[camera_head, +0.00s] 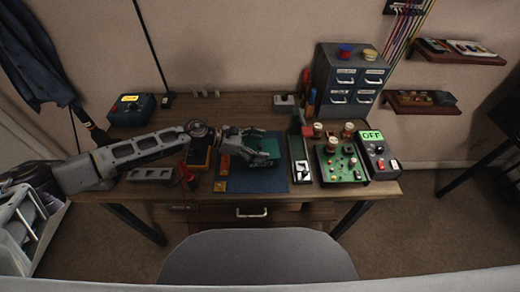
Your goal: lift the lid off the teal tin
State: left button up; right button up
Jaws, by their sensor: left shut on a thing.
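The teal tin (271,142) is on the blue mat (234,185) in the middle of the workbench. My left gripper (264,156) reaches in from the left and is at the tin, over its front left part. It is shut on what looks like the tin's lid, and the fingers hide much of it. I cannot tell whether there is a gap between lid and tin. My right gripper is not in view.
To the right are a green circuit board (340,160) with knobs and a grey box with a green OFF display (373,135). A drawer cabinet (350,80) stands behind them. A blue box (132,109) is at the back left. A chair back (258,257) is in front.

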aim_at(260, 145)
pick_arm(q)
jog(key=shift+r, duration=0.45)
notch_tip(260, 145, up, 8)
jog(key=shift+f, duration=0.2)
jog(key=shift+r, duration=0.8)
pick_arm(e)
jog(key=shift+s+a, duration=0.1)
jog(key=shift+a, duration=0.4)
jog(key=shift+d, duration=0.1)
